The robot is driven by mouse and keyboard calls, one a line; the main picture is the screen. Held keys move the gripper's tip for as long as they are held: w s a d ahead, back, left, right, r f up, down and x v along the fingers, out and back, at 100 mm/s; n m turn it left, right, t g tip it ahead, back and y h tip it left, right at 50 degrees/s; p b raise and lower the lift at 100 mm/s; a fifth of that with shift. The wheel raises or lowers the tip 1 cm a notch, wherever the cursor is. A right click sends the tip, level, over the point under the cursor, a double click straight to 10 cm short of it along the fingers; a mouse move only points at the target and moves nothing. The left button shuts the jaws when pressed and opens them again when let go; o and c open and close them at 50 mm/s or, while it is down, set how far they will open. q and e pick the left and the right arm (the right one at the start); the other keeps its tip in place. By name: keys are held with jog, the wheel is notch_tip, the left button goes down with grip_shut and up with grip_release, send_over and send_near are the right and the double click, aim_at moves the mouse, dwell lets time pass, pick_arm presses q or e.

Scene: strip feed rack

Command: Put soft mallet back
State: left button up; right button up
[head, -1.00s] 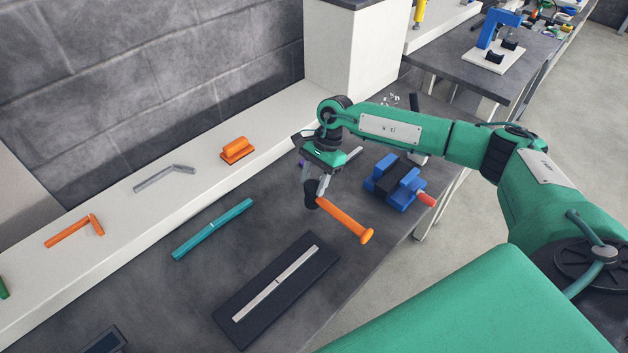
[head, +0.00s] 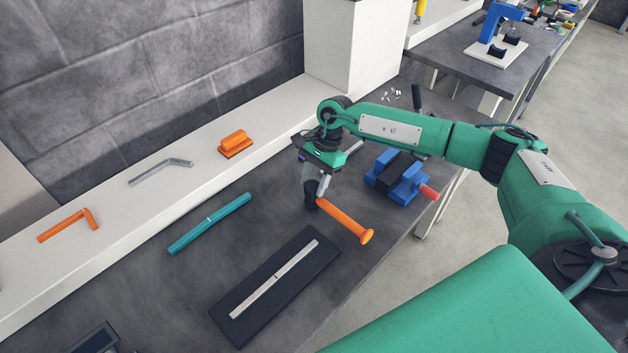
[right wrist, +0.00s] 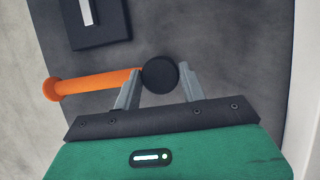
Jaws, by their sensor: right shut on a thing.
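The soft mallet has an orange handle (head: 346,221) and a black head (head: 311,196). My right gripper (head: 314,182) is shut on the mallet at its head, over the grey bench near its front edge. The handle points away toward the lower right in the head view. In the right wrist view the round black head (right wrist: 160,73) sits between the two fingers of the right gripper (right wrist: 159,84), and the orange handle (right wrist: 95,82) runs out to the left. I cannot tell how high the mallet is above the bench. My left gripper is out of view.
A blue vise (head: 400,178) with a red handle end stands right of the gripper. A dark plate with a metal strip (head: 275,281) and a teal bar (head: 209,223) lie on the bench. The white ledge (head: 105,235) holds an orange block (head: 235,144), a grey bent tool (head: 160,171) and an orange angled piece (head: 70,224).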

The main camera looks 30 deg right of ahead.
jog(key=shift+f, duration=0.2)
jog(key=o, duration=1)
jog(key=b+v, duration=0.4)
jog(key=v, duration=1)
jog(key=shift+a, duration=0.1)
jog(key=shift+f, duration=0.1)
